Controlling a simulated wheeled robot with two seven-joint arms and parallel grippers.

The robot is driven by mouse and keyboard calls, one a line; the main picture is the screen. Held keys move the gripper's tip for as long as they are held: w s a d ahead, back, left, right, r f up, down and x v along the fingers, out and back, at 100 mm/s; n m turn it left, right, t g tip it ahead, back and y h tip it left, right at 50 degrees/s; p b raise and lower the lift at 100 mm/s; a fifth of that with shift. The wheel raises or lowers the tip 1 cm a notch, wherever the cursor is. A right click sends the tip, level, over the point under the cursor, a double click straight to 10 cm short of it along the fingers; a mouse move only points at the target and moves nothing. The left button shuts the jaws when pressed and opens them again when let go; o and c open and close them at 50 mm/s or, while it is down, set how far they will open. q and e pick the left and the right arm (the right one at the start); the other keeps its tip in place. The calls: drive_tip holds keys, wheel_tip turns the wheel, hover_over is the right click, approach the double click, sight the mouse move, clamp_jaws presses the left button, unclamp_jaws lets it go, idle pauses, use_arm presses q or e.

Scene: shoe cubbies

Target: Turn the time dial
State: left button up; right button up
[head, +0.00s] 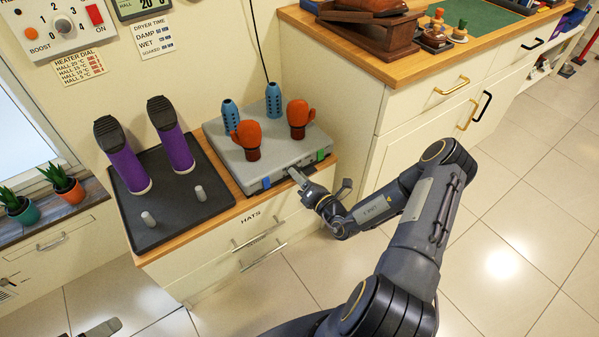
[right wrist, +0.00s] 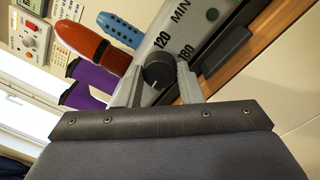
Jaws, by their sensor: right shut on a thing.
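The time dial (right wrist: 159,72) is a dark round knob on the grey front panel of the dryer (head: 277,148), among the markings 120, 180 and MIN. My right gripper (head: 296,176) is at the dryer's front face. In the right wrist view its two grey fingers (right wrist: 161,82) stand on either side of the knob, shut on it. The dial's pointer is too small to read for sure. In the head view the gripper hides the dial. A small grey piece at the bottom left edge seems to be my left gripper (head: 103,329); its jaws cannot be made out.
Orange boxing gloves (head: 248,138) and blue perforated cylinders (head: 231,117) stand on the dryer. A dark tray (head: 170,216) with purple boots (head: 126,164) is to its left. A drawer cabinet (head: 384,130) stands at right. The tiled floor in front is clear.

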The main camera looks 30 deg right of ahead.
drive_tip(key=m+h+p, duration=0.1)
drive_tip(key=m+p, duration=0.1)
drive_tip(key=m, duration=1.2)
drive_tip(key=m+p, duration=0.2)
drive_tip(key=m, duration=1.2)
drive_tip(key=shift+a+m+h, duration=0.15)
drive_tip(key=shift+m+h, duration=0.25)
drive_tip(key=o, duration=1)
